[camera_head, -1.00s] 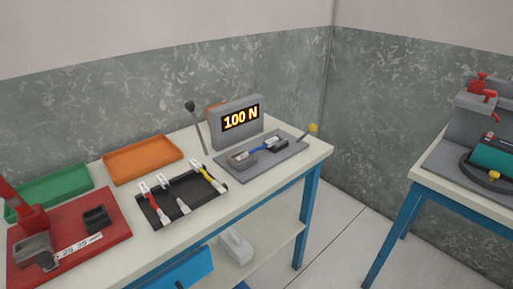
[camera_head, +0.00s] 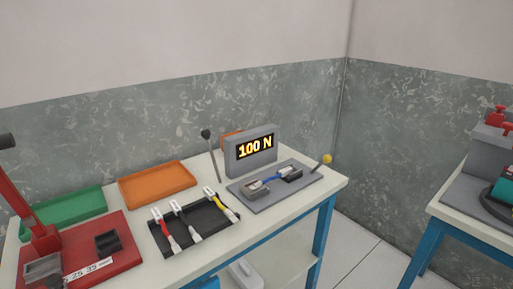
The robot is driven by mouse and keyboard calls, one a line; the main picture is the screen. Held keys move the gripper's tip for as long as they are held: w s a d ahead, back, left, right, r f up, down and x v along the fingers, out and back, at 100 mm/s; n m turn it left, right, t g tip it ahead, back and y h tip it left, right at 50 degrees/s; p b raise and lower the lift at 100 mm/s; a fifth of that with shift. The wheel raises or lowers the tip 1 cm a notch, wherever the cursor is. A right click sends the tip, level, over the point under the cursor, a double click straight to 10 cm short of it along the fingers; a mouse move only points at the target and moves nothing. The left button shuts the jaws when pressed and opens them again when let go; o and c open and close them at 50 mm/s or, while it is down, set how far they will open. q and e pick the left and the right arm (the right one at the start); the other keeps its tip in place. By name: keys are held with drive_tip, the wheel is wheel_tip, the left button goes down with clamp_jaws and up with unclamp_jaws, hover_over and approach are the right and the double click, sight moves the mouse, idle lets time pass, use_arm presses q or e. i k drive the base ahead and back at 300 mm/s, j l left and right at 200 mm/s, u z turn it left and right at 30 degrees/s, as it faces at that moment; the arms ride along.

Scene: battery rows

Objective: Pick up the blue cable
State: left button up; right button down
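The blue cable (camera_head: 282,177) lies on the grey test plate (camera_head: 260,204) in front of the display reading 100 N (camera_head: 252,149). Its ends sit at a grey block (camera_head: 257,190) on the left and a dark block (camera_head: 292,174) on the right. Neither of my grippers shows in the head view.
Behind are an orange tray (camera_head: 157,183) and a green tray (camera_head: 66,212). A red press (camera_head: 107,265) stands at left. A second table (camera_head: 450,219) is at right.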

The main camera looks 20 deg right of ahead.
sight(284, 172)
drive_tip(key=i+l+z, duration=0.2)
drive_tip(key=z, duration=0.2)
drive_tip(key=i+l+z, duration=0.15)
drive_tip(key=z, duration=0.25)
drive_tip(key=i+z, duration=0.4)
drive_tip(key=k+l, duration=0.05)
drive_tip(key=k, duration=0.05)
